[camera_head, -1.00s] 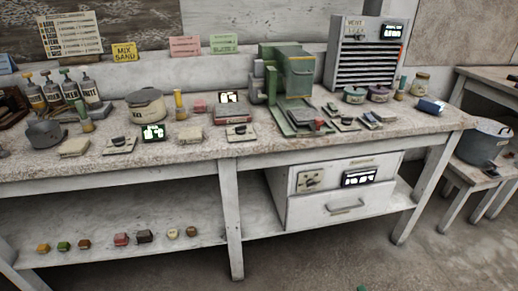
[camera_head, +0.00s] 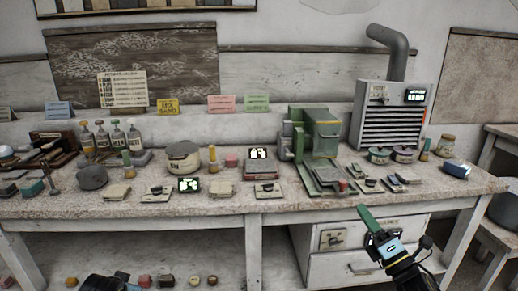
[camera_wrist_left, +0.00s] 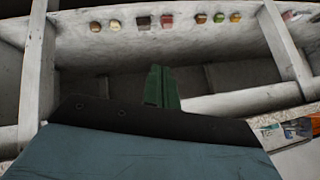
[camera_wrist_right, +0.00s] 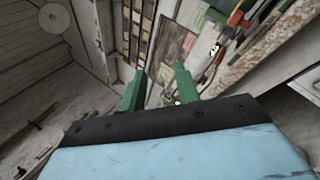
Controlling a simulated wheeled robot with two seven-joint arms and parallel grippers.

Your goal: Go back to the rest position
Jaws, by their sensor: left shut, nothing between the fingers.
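My right gripper (camera_head: 367,213) is raised at the lower right of the head view, in front of the drawer cabinet under the bench. Its green fingers stand apart in the right wrist view (camera_wrist_right: 158,78), with nothing between them. My left gripper's green fingers are together and empty in the left wrist view (camera_wrist_left: 161,88), in front of the bench's lower shelf. In the head view only a dark part of my left arm shows at the bottom edge; its fingers are hidden there.
The workbench (camera_head: 225,205) is crowded with pots, bottles, a green machine (camera_head: 318,140) and a slatted vented unit (camera_head: 390,115). Below are a drawer cabinet (camera_head: 335,266) and a shelf with several small coloured pieces (camera_wrist_left: 166,21). A stool with a pot (camera_head: 505,212) stands at right.

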